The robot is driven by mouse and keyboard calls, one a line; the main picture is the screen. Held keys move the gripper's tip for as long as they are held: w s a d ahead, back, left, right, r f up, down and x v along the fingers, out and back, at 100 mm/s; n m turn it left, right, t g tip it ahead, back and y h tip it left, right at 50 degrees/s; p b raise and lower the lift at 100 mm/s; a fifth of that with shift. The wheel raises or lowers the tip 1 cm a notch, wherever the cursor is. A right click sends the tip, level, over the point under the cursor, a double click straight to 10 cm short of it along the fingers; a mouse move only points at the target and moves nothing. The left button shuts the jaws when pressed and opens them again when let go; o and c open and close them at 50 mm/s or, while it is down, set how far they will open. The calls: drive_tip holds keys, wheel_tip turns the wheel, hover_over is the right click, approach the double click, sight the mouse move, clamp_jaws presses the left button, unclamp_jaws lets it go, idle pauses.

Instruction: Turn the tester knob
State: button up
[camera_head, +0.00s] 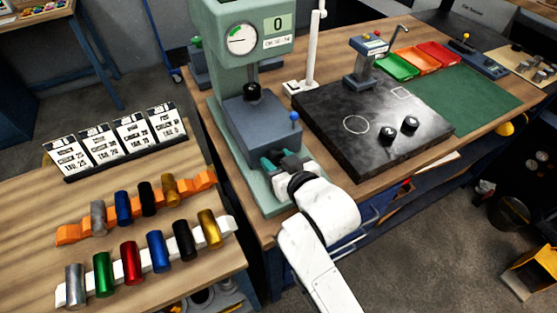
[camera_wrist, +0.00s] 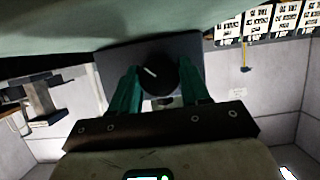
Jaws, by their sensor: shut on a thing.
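In the wrist view, a black round knob (camera_wrist: 156,77) with a white mark lies between the two green fingers of my gripper (camera_wrist: 158,84). The fingers are shut on the knob, one on each side. The white mark slants.
A small blue-tipped lever (camera_head: 294,117) stands beside my gripper. A black ball (camera_head: 252,90) tops the block. A dark slab (camera_head: 375,125) with two black pucks lies to the right. The left table holds label cards (camera_head: 118,140) and racks of coloured cylinders.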

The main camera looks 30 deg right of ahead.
drive_tip(key=c, duration=0.4)
drive_tip(key=shift+r+m+y+p, duration=0.2)
drive_tip(key=shift+m+y+p, duration=0.2)
drive_tip(key=shift+m+p, duration=0.3)
drive_tip(key=shift+f+m+y+p, duration=0.15)
drive_tip(key=shift+m+y+p, duration=0.2)
drive_tip(key=shift+m+y, duration=0.05)
drive_tip(key=o, duration=1)
drive_tip(key=shift+d, duration=0.1)
drive_tip(key=shift+s, duration=0.1)
drive_tip(key=b+v, duration=0.1)
drive_tip(key=v, duration=0.9)
drive_tip(key=shift+s+b, duration=0.3)
drive_tip(key=shift+b, duration=0.05)
